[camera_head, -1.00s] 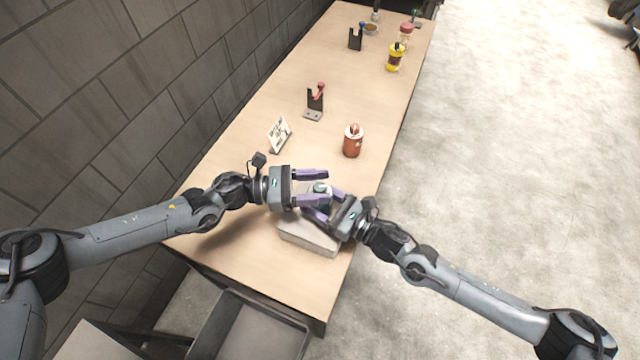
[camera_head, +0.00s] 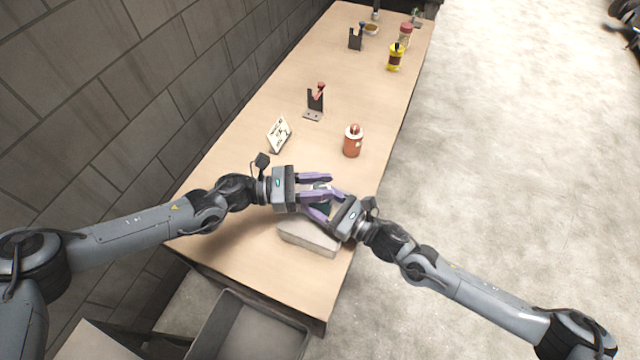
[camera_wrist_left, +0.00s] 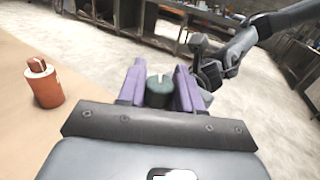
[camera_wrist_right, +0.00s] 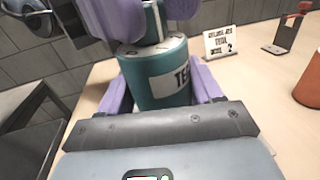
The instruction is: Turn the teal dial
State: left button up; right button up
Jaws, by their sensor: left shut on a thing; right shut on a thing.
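The teal dial (camera_wrist_right: 162,85) stands upright, with a white label starting "TE" and a pale ring around its top. My right gripper (camera_head: 322,206) is shut on its body, one finger on each side. The dial's dark teal knob (camera_wrist_left: 158,92), with a white mark on top, sits between the purple fingers of my left gripper (camera_head: 328,186), which is shut on it. In the right wrist view the left fingers (camera_wrist_right: 150,22) hide much of the knob. A small white sign (camera_head: 279,134) with black writing stands behind; it also shows in the right wrist view (camera_wrist_right: 221,43).
A pale grey block (camera_head: 308,238) lies under my grippers. An orange dial (camera_head: 353,142) and a black stand with a red piece (camera_head: 315,102) are farther along the table. A yellow dial (camera_head: 395,58) stands at the far end. The brick wall borders the left.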

pick_arm(q)
jog(key=shift+t, duration=0.3)
jog(key=n+t+y, duration=0.1)
jog(key=n+t, duration=0.1)
jog(key=t, duration=0.1)
jog(key=n+t+y, duration=0.1)
jog(key=n+t, duration=0.1)
jog(key=t, duration=0.1)
jog(key=shift+s+f+n, duration=0.1)
jog(key=shift+s+n, duration=0.05)
jog(key=shift+n, duration=0.15)
jog(key=n+t+y, duration=0.1)
jog(key=t, duration=0.1)
jog(key=n+t+y, duration=0.1)
jog(key=t, duration=0.1)
jog(key=shift+d+n+y, duration=0.15)
jog(key=shift+n+y, duration=0.15)
jog(key=shift+n, duration=0.1)
jog(key=shift+n+t+y, duration=0.8)
jog(key=shift+t+y, duration=0.1)
jog(key=shift+t, duration=0.1)
jog(key=shift+y, duration=0.3)
jog(key=o, duration=1)
jog(key=shift+c, duration=0.2)
jog(key=shift+a, duration=0.2)
